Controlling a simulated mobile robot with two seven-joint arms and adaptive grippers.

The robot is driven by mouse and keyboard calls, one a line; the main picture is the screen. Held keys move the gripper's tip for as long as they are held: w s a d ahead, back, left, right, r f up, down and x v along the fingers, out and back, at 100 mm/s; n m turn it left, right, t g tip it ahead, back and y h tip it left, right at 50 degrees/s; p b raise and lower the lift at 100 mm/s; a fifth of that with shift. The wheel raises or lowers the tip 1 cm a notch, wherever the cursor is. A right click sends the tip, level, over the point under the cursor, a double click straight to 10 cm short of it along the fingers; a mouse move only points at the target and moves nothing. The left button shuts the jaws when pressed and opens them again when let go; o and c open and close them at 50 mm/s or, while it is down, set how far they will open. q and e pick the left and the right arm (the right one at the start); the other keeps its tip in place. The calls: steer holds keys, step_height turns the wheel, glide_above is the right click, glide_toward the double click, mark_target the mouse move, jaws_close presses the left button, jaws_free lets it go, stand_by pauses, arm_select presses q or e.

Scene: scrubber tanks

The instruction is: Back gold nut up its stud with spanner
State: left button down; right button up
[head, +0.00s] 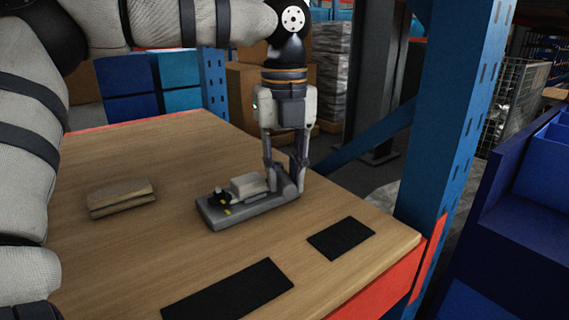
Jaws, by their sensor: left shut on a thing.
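A low grey fixture (250,214) lies on the wooden table, with a pale grey block and a small black part with yellow marks (219,197) on its left half. I cannot make out a gold nut, its stud or a spanner as separate shapes. My left gripper (285,184) points down over the right end of the fixture. Its fingers are shut on a grey piece there; the hold is partly hidden, and I cannot tell whether that piece is a spanner or part of the fixture. My right gripper is not in view.
The wooden table (180,250) carries a tan block (121,196) on the left and two flat black pads (342,238) near the front edge. A blue rack post (440,120) rises by the table's right corner. Blue bins (530,200) stand at the right.

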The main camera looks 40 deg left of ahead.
arm_select(q)
steer(key=shift+f, duration=0.45)
steer(key=shift+w+f, duration=0.1)
steer(key=shift+f, duration=0.05)
steer(key=n, duration=0.1)
steer(key=w+d+n, duration=0.1)
steer(key=n, duration=0.1)
steer(key=shift+w, duration=0.25)
steer(key=n, duration=0.1)
steer(key=w+n, duration=0.1)
steer(key=shift+w+d+n, duration=0.15)
steer(key=shift+w+n, duration=0.15)
steer(key=shift+n, duration=0.1)
steer(key=w+n, duration=0.1)
steer(key=n, duration=0.1)
steer(key=w+n, duration=0.1)
steer(key=n, duration=0.1)
steer(key=shift+w, duration=0.25)
steer(key=w+n, duration=0.1)
steer(key=a+n, duration=0.1)
steer(key=n, duration=0.1)
steer(key=shift+w, duration=0.4)
steer(key=shift+s+d+m, duration=0.25)
steer(key=shift+s+m, duration=0.2)
steer(key=shift+m, duration=0.15)
steer(key=shift+r, duration=0.2)
